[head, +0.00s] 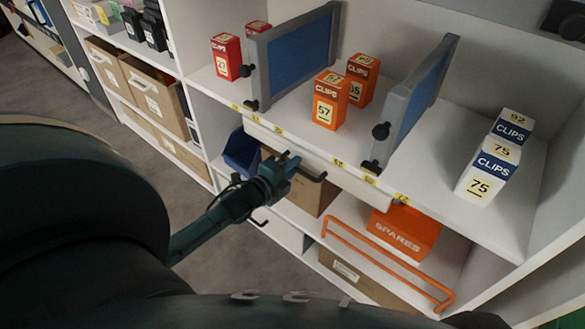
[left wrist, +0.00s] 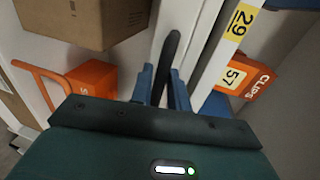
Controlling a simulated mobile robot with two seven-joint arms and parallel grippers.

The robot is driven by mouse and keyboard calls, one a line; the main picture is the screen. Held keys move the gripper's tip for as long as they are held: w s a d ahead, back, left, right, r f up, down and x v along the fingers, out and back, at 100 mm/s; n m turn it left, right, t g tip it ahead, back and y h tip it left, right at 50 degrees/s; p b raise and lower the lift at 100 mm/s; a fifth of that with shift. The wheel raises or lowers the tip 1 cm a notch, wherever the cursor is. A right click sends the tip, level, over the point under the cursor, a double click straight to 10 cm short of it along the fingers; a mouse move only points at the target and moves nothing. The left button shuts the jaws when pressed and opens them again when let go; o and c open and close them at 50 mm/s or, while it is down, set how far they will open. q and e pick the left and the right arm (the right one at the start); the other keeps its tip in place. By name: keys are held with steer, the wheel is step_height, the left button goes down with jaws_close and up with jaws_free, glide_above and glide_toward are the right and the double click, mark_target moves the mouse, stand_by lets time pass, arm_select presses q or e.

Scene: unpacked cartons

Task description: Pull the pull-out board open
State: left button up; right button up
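The pull-out board shows its white front (head: 350,180) just under the labelled shelf edge in the head view, close to that edge. A black bar handle (head: 312,176) sticks out from it. My left gripper (head: 290,165) is at the handle, its blue-grey fingers around one end. In the left wrist view the dark handle (left wrist: 171,62) runs between the two fingers of my left gripper (left wrist: 164,78). The fingers stand apart, with a narrow gap beside the bar; firm contact is not visible. My right gripper is not in view.
Upright dividers (head: 410,105) and clips boxes (head: 330,98) stand on the shelf above. Below are a cardboard box (head: 312,195), a blue bin (head: 240,152), an orange spares box (head: 405,230) and an orange rail (head: 385,258). Grey floor lies clear at left.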

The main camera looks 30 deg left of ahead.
arm_select(q)
steer(key=shift+w, duration=0.15)
jaws_close()
stand_by(0.4)
